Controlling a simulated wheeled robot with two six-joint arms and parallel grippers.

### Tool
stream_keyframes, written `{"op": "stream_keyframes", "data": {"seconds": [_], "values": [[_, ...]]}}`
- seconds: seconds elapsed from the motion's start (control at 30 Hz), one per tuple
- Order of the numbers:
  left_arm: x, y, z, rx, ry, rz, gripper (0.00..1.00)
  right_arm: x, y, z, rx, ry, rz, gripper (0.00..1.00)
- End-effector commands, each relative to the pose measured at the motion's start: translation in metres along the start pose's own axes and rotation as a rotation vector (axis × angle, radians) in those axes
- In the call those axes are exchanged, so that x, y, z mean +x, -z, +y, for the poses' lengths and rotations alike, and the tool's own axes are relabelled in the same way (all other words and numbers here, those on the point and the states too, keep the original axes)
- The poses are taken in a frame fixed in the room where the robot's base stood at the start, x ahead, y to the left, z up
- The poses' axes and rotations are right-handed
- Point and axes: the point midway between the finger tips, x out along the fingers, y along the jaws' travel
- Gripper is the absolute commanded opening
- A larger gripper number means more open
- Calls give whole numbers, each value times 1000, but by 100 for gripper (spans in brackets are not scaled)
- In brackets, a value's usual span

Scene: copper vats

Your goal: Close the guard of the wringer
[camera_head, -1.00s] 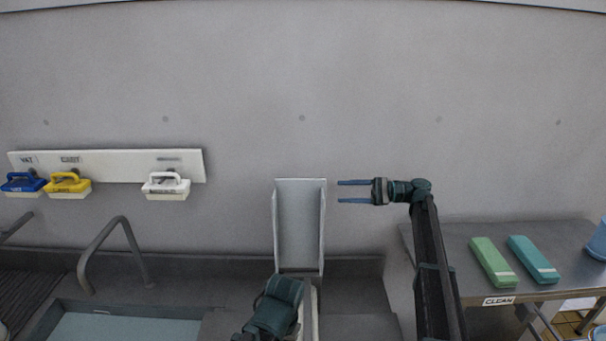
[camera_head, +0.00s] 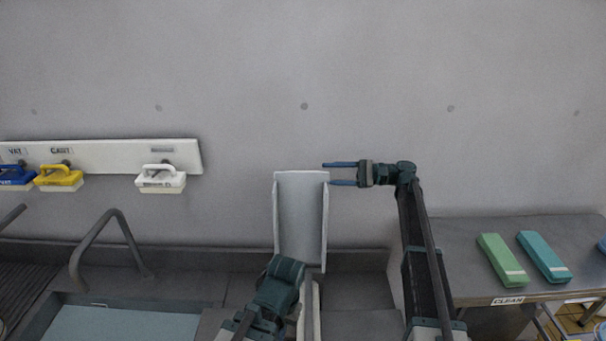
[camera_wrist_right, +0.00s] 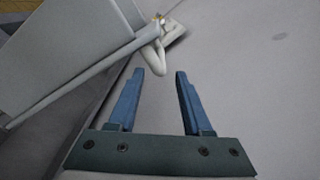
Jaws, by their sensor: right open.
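The wringer's guard (camera_head: 301,222) is a pale grey panel with side walls, standing raised against the wall at the middle of the head view. My right gripper (camera_head: 341,174) is open and empty, with its blue fingers pointing left at the guard's upper right edge. In the right wrist view the open fingers (camera_wrist_right: 158,88) have nothing between them, and the guard (camera_wrist_right: 75,45) fills the upper left. The rest of the wringer is largely hidden behind my left arm, which reaches up in front of the guard's base. My left gripper cannot be made out.
A white rail (camera_head: 115,155) holds a blue brush (camera_head: 15,178), a yellow brush (camera_head: 59,178) and a white brush (camera_head: 160,180). A sink (camera_head: 120,323) with a bent tap (camera_head: 110,225) lies lower left. A steel table (camera_head: 450,240) at right carries green (camera_head: 500,260) and teal (camera_head: 543,257) blocks.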

Motion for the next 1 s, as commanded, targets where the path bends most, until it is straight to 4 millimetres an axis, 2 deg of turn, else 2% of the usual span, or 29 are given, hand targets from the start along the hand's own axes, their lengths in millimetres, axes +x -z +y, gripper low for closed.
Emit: {"op": "stream_keyframes", "data": {"seconds": [0.03, 0.2, 0.4, 0.6, 0.9, 0.93, 1.0], "values": [[0, 0, 0, 0, 0, 0, 0, 12, -1, 1, 0, -2, -2, 50], [0, 0, 0, 0, 0, 0, 0, 45, -1, 1, 0, -1, -1, 50], [0, 0, 0, 0, 0, 0, 0, 73, 0, 0, 0, -1, -1, 50], [0, 0, 0, 0, 0, 0, 0, 85, 0, 0, 0, 0, 1, 50], [0, 0, 0, 0, 0, 0, 0, 86, 0, 0, 0, 0, 0, 50], [0, 0, 0, 0, 0, 0, 0, 86, 0, 0, 0, 0, 0, 48], [0, 0, 0, 0, 0, 0, 0, 86, 0, 0, 0, 0, 0, 35]]}}
